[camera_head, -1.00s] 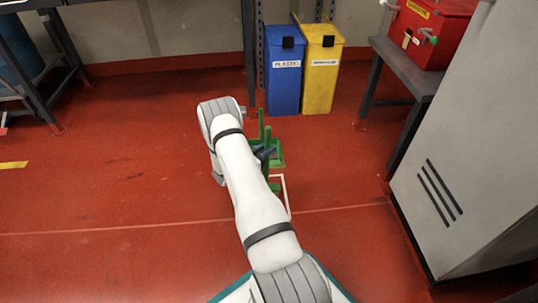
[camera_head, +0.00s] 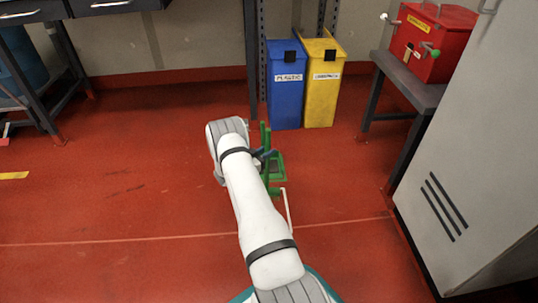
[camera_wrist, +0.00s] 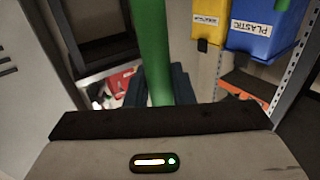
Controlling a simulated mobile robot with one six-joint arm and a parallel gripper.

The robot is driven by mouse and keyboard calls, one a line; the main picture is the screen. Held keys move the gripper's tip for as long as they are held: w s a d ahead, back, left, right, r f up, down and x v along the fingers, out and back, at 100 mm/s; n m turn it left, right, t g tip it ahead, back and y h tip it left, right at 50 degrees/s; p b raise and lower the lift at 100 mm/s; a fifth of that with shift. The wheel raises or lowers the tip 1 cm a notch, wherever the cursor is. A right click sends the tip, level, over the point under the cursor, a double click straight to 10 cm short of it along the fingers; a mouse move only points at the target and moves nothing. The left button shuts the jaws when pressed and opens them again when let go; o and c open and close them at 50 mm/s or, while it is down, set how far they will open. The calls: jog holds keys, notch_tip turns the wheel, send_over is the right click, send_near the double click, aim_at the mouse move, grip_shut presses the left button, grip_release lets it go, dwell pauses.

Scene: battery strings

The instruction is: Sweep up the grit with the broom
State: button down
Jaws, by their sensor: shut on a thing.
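My gripper is shut on a green pole (camera_wrist: 152,45), which looks like the broom's handle. In the wrist view, the pole stands between the dark fingers of my gripper (camera_wrist: 155,86). In the head view, green parts (camera_head: 267,136) show just right of my arm's far end, with a green frame around a dark patch (camera_head: 275,166) beside them. My arm hides much of these parts, and I cannot tell whether the frame belongs to the broom. The broom's head is not clear in either view. I cannot make out any grit for sure; dark marks (camera_head: 127,190) on the red floor may be scuffs.
A blue bin (camera_head: 287,100) and a yellow bin (camera_head: 321,100) stand by the back wall. At right are a dark bench (camera_head: 420,93) with a red box (camera_head: 440,45) and a grey cabinet (camera_head: 465,150). The floor (camera_head: 120,215) to the left is open.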

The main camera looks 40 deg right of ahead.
jog(key=shift+w+d, duration=0.45)
jog(key=shift+w, duration=0.3)
jog(key=shift+w+d, duration=0.45)
jog(key=shift+w, duration=0.25)
jog(key=shift+r+p, duration=0.9)
jog(key=shift+r, duration=0.55)
notch_tip(320, 180, up, 6)
jog(key=p, duration=0.3)
